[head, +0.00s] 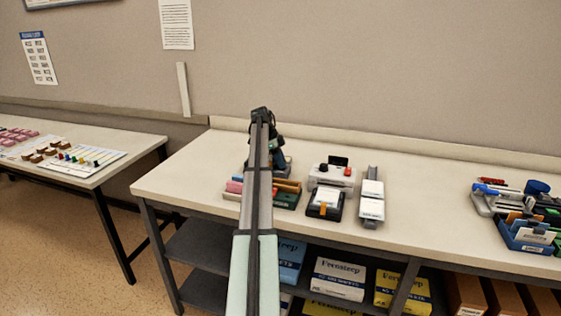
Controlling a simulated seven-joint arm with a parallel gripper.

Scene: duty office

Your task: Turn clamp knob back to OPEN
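My arm rises from the bottom edge to the middle of the head view. Dark parts of its far end, seemingly with my gripper (279,161), show just right of the arm, low over the left group of items on the table. The fingertips are too small and hidden to read. I cannot make out a clamp knob for certain. A white device (323,177) with a dark top part (338,161) and a red spot (348,171) stands right of my gripper, apart from it. Whatever lies directly behind my arm is hidden.
The long table (418,190) has free room right of the white labelled boxes (371,208). A black and orange device (325,204) stands in front of the white one. A blue bin (521,238) sits at the right. A second table (98,173) stands left.

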